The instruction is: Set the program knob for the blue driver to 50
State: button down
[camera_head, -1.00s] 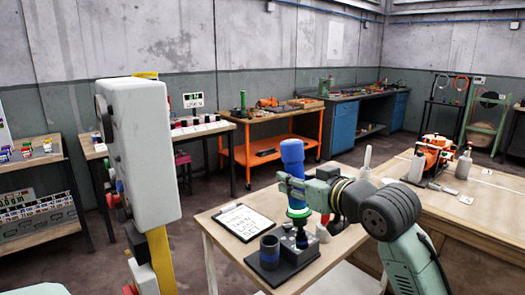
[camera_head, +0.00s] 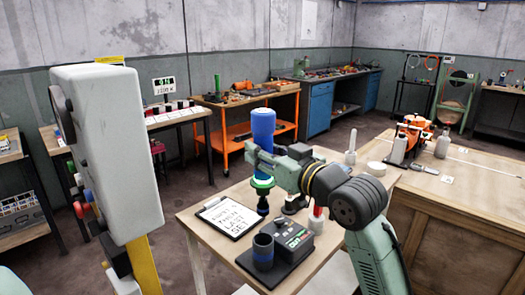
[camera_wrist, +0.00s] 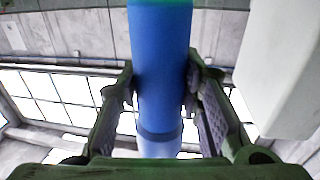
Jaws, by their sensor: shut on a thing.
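The blue driver (camera_head: 263,128) stands roughly upright in my gripper (camera_head: 262,163), with a green collar and dark tip at its lower end. My gripper is shut on its body; the tip appears above the small table, left of the dark control box. The wrist view shows the blue body (camera_wrist: 160,70) between both fingers of my gripper (camera_wrist: 165,95).
A clipboard (camera_head: 229,217) lies on the small table (camera_head: 190,213). A white bottle (camera_head: 350,158) and white roll (camera_head: 376,169) stand behind my arm. Benches line the back.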

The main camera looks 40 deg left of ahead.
aim_at(264, 212)
notch_tip(264, 212, down, 16)
jog(key=b, duration=1.3)
jog(key=shift+f, duration=0.4)
dwell(0.4)
jog(key=c, duration=1.3)
grip_release()
jog(key=shift+c, duration=0.2)
jog(key=shift+o, duration=1.4)
jog(key=shift+f, duration=0.15)
